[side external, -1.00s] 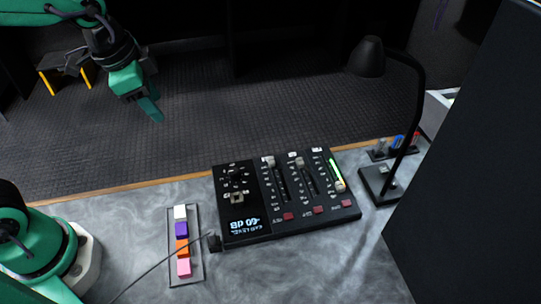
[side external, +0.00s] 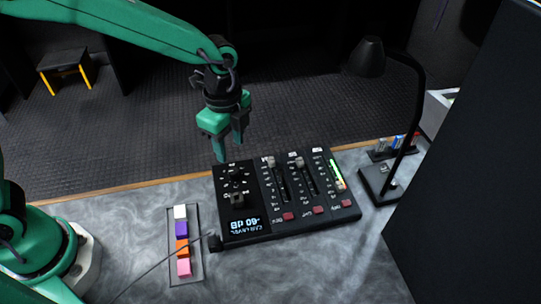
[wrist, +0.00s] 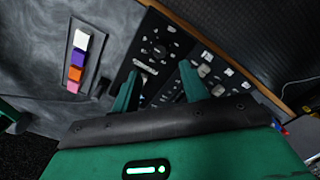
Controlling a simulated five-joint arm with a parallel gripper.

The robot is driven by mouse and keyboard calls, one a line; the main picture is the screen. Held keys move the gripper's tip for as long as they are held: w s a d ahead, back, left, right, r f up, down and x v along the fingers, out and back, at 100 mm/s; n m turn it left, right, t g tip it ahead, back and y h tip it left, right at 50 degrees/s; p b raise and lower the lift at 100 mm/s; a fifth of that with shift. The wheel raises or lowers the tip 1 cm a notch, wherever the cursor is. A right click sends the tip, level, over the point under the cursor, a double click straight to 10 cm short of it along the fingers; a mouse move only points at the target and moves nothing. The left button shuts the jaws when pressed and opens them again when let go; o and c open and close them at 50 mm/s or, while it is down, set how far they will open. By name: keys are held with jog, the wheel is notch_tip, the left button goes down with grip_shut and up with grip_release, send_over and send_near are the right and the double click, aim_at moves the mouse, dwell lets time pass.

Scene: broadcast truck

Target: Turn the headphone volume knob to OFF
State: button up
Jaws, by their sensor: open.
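The labels are too small to tell which control is the headphone volume knob or where OFF lies. My gripper (side external: 230,150) is open and empty, pointing down above the panel's far edge, apart from the controls. In the wrist view, the pale bar-shaped control (wrist: 146,66) shows between the open fingers (wrist: 158,72).
Several faders and red buttons (side external: 318,210) fill the console's right part. A tray of coloured blocks (side external: 171,250) lies to its left, with a cable nearby. A black desk lamp (side external: 415,110) and a dark panel (side external: 480,180) stand at right. The front desk is clear.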

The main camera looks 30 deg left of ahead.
aim_at(233, 171)
jog(key=shift+f, duration=0.15)
jog(key=shift+f, duration=3.75)
grip_shut()
